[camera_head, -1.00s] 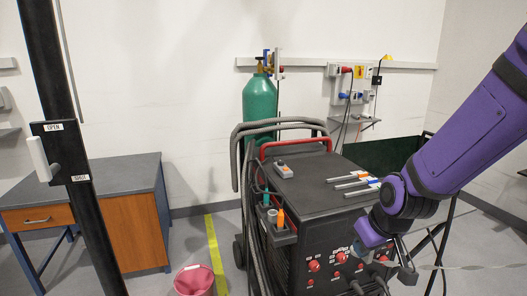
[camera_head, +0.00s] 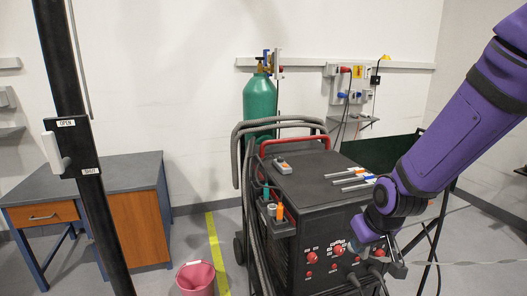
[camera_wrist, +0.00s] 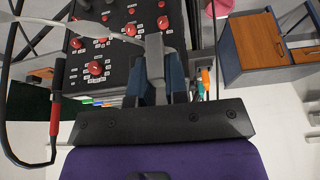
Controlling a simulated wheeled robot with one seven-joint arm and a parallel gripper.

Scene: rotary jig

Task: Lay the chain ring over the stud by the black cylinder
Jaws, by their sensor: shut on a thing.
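My gripper (camera_head: 396,264) is in front of the black welding machine at the lower right of the head view, close to its knobbed front panel. In the wrist view my gripper (camera_wrist: 157,62) has its jaws closed around a small grey piece. A pale chain strand (camera_wrist: 75,24) runs from the jaws to the upper left in the wrist view. In the head view the chain (camera_head: 470,263) stretches from the gripper to the right edge. The ring itself is mostly hidden in the jaws. I cannot make out the stud or a black cylinder; the gas cylinder (camera_head: 260,102) in view is green.
The welding machine (camera_head: 318,196) has red knobs, cables and a red handle. A pink bucket (camera_head: 195,279) stands on the floor beside yellow tape. A dark post (camera_head: 75,130) with a lever is at left, before a workbench (camera_head: 125,172). A black-and-red cable (camera_wrist: 54,128) hangs near the gripper.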

